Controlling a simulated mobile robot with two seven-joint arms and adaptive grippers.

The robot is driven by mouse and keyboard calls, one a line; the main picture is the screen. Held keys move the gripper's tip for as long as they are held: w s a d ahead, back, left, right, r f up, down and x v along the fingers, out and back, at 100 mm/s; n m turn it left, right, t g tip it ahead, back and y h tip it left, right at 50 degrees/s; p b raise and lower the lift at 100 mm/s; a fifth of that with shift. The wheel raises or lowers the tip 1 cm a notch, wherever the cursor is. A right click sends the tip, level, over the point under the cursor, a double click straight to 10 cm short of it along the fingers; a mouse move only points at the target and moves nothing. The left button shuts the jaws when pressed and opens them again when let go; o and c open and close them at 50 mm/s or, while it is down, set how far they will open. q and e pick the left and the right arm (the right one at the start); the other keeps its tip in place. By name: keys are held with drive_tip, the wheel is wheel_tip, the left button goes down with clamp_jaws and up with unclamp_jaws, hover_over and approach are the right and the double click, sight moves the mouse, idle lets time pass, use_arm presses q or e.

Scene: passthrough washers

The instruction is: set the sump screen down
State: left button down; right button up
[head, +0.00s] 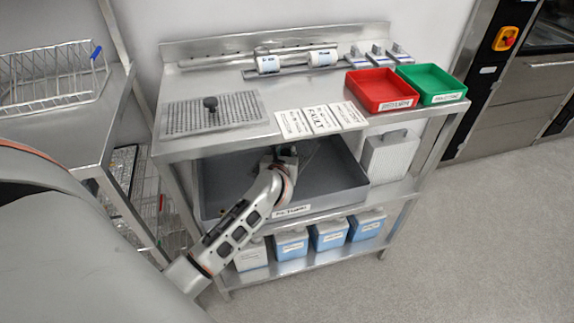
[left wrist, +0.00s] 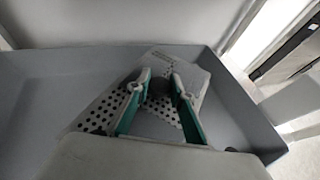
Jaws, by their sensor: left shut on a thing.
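A pale perforated plate, the sump screen (left wrist: 110,108), is in my left gripper in the left wrist view. My left gripper (left wrist: 160,82) has its green-lined fingers on either side of the dark knob (left wrist: 158,88) of the screen. The screen is inside the grey tray (left wrist: 235,110), at an angle to its walls; I cannot tell whether it touches the floor of the tray. In the head view my left gripper (head: 284,158) reaches into the grey tray (head: 330,198) on the middle shelf, and the screen is mostly hidden there. My right gripper is not in view.
A similar perforated plate with a black knob (head: 235,108) lies on the top shelf. Label cards (head: 321,119), a red bin (head: 381,90) and a green bin (head: 431,84) stand there too. Blue-and-white containers (head: 329,236) are below.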

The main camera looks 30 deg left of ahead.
use_arm(q)
drive_tip(key=shift+w+a, duration=0.45)
drive_tip(key=shift+w, duration=0.4)
drive_tip(key=shift+s+d+f+b, duration=0.1)
drive_tip(key=shift+s+f+b, duration=0.15)
drive_tip(key=shift+f, duration=0.6)
drive_tip(key=shift+w+f, duration=0.1)
drive_tip(key=shift+f, duration=0.25)
wheel_tip(320, 180, down, 5)
drive_tip(key=shift+r+b, duration=0.1)
drive_tip(key=shift+b, duration=1)
drive_tip(key=shift+r, duration=0.25)
drive_tip(key=shift+f, duration=0.6)
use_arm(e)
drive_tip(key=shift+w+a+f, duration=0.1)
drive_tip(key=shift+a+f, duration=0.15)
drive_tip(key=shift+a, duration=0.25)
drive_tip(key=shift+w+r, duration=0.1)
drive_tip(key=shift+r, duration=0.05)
use_arm(q)
drive_tip(key=c, duration=1.8)
unclamp_jaws()
drive_tip(key=shift+o, duration=0.2)
drive_tip(key=shift+f, duration=0.1)
